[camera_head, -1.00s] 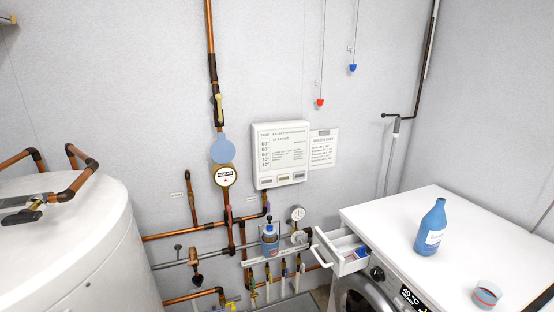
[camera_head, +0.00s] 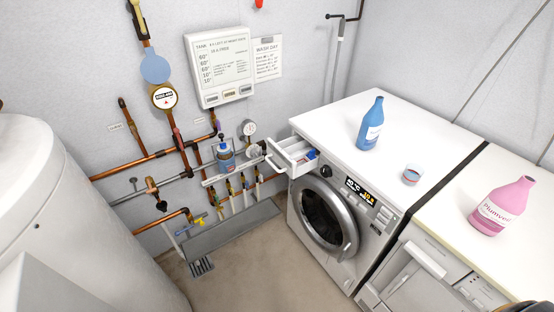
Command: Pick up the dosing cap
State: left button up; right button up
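The dosing cap (camera_head: 411,176) looks like a small, clear, bluish cup with a reddish band low in it. It stands on the white top of the washing machine (camera_head: 342,122), near the front right edge. A blue bottle (camera_head: 369,128) stands upright to its left and farther back. Neither gripper can be made out in the head view. A dark shape cut off at the bottom right corner is too little shown to tell what it is.
The detergent drawer (camera_head: 291,157) is pulled open at the machine's front left. A pink bottle (camera_head: 502,207) stands on the cream counter (camera_head: 458,190) to the right. Copper pipes run along the wall at left. The machine top around the cap is mostly clear.

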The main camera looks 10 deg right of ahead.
aim_at(412, 175)
jog(key=z, duration=1.6)
